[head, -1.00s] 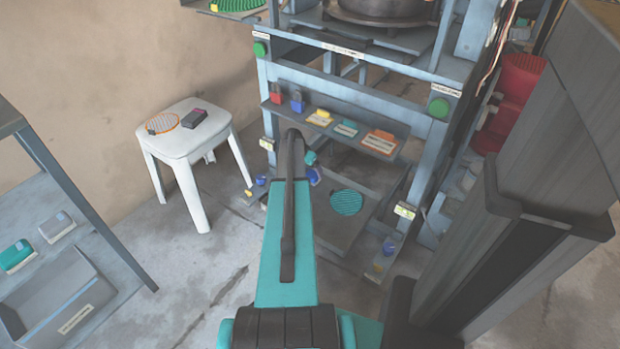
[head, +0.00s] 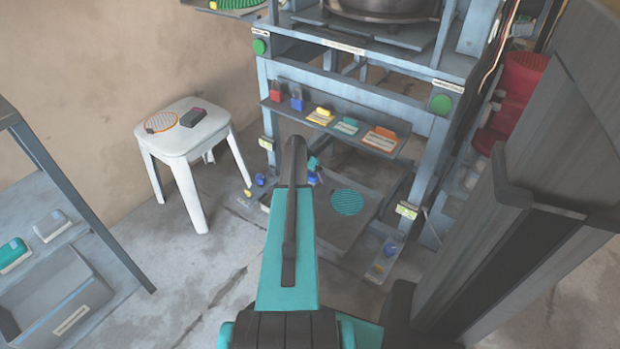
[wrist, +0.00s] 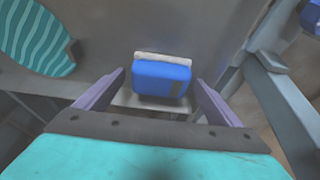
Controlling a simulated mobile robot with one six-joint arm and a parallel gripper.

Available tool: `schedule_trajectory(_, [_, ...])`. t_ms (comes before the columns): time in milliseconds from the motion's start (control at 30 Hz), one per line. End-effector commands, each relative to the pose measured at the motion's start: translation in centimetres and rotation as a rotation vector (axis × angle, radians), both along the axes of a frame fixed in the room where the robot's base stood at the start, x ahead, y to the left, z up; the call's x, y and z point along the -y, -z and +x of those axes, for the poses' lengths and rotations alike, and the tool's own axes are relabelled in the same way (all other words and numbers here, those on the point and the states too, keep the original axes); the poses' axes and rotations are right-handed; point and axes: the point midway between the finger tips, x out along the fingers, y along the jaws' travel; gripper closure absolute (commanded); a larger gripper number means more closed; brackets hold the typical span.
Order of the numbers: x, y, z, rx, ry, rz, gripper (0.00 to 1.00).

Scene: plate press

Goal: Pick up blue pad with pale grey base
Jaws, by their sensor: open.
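The blue pad (wrist: 161,80) with its pale grey base (wrist: 163,57) stands in the middle of the wrist view, between the spread fingers of my gripper (wrist: 160,76). The gripper is open, with a gap visible on both sides of the pad, and no finger appears to touch it. In the head view my gripper is mostly hidden behind my arm. A small blue patch (head: 313,178) shows beside its teal end, and I cannot tell for sure that it is this pad.
A teal striped disc (head: 347,202) lies close by, at upper left in the wrist view (wrist: 38,38). The press frame's grey post (wrist: 282,100) is at right. A shelf (head: 340,126) with several pads is above. A white stool (head: 183,140) stands left.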

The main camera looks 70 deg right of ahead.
Motion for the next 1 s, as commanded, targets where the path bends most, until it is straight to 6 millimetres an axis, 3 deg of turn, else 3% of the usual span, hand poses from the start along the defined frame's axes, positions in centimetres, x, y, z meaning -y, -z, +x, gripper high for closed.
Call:
schedule_trajectory(333, [-0.02, -0.03, 0.03, 0.0, 0.0, 0.0, 0.13])
schedule_trajectory(600, [-0.01, -0.03, 0.04, 0.0, 0.0, 0.0, 0.56])
schedule_trajectory(1000, [-0.03, -0.62, 0.06, 0.0, 0.0, 0.0, 0.56])
